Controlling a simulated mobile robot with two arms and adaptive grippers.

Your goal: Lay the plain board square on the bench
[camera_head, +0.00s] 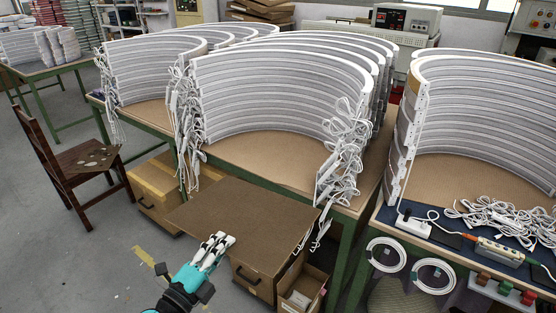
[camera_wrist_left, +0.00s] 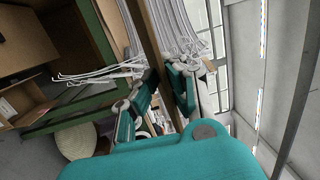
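The plain board (camera_head: 245,212) is a flat brown sheet in the head view, in front of the middle bench (camera_head: 262,155) and turned at an angle to its front edge. My left gripper (camera_head: 219,241) is at the board's near edge. In the left wrist view the board shows edge-on as a brown strip (camera_wrist_left: 147,35) between the gripper's two teal fingers (camera_wrist_left: 163,92), which close on it. Whether the board's far edge touches the bench is hard to tell. My right gripper is not in view.
Large curved white stacks (camera_head: 275,95) with hanging white cables (camera_head: 345,150) stand on the bench. Drawers (camera_head: 252,280) sit below the board. A wooden chair (camera_head: 80,165) stands at left. The right bench holds a cable pile (camera_head: 500,215) and power strips.

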